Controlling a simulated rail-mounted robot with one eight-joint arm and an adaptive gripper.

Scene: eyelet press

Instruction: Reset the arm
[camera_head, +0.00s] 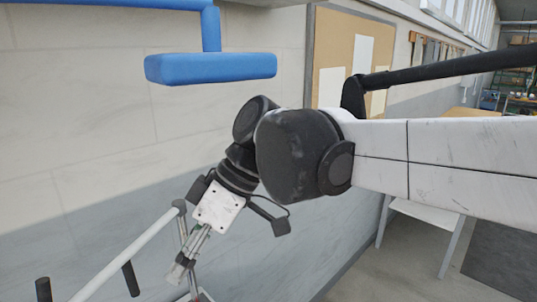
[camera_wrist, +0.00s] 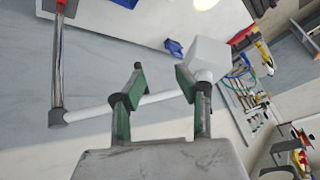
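My gripper (camera_head: 183,262) hangs below my wrist in the head view, pointing down and to the left beside the pale wall. In the wrist view, its two green-padded fingers (camera_wrist: 160,78) stand apart with a clear gap. No held object shows between them. A pale bar with a dark end cap (camera_wrist: 92,108) crosses behind the fingers in the wrist view; contact with it cannot be seen. My arm reaches in from the right in the head view, bent at a dark joint.
A blue padded bar (camera_head: 210,68) hangs at the upper left, above my wrist. A white rail (camera_head: 130,250) with dark posts lies at the lower left, close to my gripper. A cork board (camera_head: 340,50) is on the wall. Floor shows at the lower right.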

